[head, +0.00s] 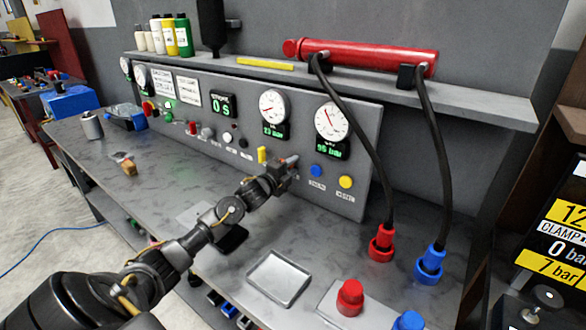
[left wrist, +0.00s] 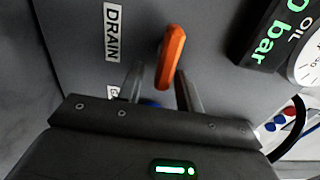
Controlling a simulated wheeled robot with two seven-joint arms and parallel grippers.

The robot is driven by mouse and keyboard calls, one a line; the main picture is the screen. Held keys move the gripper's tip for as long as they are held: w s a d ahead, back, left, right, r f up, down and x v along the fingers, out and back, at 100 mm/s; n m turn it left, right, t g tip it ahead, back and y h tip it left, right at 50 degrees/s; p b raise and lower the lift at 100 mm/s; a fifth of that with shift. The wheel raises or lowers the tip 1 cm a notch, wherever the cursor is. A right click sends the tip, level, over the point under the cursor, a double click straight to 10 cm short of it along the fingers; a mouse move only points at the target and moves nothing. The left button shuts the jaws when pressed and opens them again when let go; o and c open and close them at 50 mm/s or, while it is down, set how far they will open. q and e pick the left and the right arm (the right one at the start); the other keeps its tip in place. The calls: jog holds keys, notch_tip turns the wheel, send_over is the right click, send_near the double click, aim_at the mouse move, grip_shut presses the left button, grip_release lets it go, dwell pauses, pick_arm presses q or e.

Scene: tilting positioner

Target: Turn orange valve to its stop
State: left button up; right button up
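The orange valve (left wrist: 171,55) shows in the left wrist view as a lever handle on a dark grey panel, slanting slightly, with a DRAIN label (left wrist: 112,32) to its left. The two fingers of my left gripper (left wrist: 161,88) stand apart on either side of the handle's lower end, with a gap visible on the left. I cannot tell whether the right finger touches it. In the head view my left gripper (head: 290,164) is at the front of the panel, and it largely hides the valve. My right gripper is in neither view.
The control panel (head: 365,195) carries gauges (head: 331,121) and coloured buttons. A metal tray (head: 278,279) lies on the bench, with red (head: 381,243) and blue (head: 430,262) hose couplings to its right. Black hoses hang from the red cylinder (head: 365,55) on the shelf.

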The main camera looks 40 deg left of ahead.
pick_arm(q)
jog(key=shift+s, duration=0.15)
jog(key=s+b, duration=0.2)
jog(key=s, duration=0.8)
jog(key=shift+s, duration=0.25)
jog(key=shift+d, duration=0.1)
